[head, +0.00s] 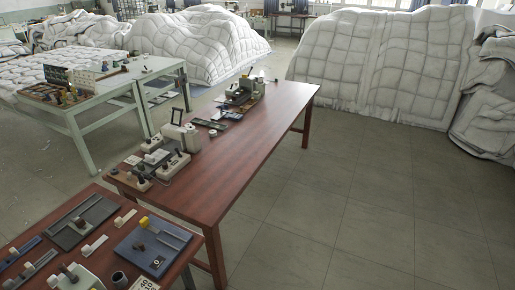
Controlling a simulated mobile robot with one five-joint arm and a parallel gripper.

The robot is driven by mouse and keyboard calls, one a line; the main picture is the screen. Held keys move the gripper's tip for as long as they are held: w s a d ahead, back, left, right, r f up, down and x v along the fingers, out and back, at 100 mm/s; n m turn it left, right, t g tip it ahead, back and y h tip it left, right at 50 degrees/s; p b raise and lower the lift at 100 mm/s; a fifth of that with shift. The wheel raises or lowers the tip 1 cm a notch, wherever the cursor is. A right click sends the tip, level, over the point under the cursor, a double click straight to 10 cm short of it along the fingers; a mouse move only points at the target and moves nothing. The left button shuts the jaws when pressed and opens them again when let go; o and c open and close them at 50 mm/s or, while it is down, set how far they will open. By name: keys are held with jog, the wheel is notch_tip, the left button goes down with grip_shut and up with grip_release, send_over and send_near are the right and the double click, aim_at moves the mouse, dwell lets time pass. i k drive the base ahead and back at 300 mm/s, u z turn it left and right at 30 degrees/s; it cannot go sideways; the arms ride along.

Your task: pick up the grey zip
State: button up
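I cannot make out a grey zip for certain among the small items. Several flat grey and pale strips lie on the near table (191,240) at the lower left, some of them on a dark tray (83,222). A blue tray (152,247) with a yellow-topped item lies beside them. More small items sit on the long red-brown table (225,172), along its left edge. They are too small to identify. My gripper is not in view.
White quilted duvet heaps (385,62) stand at the back right, and another heap (200,42) stands behind the tables. A pale green table (110,93) with boxes of parts stands at left. The tiled floor (370,215) at right is clear.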

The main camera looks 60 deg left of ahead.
aim_at(10, 284)
jog(key=z, duration=4.45)
jog(key=i, duration=0.15)
jog(key=z, duration=2.9)
jog(key=i, duration=1.65)
jog(key=u, duration=0.25)
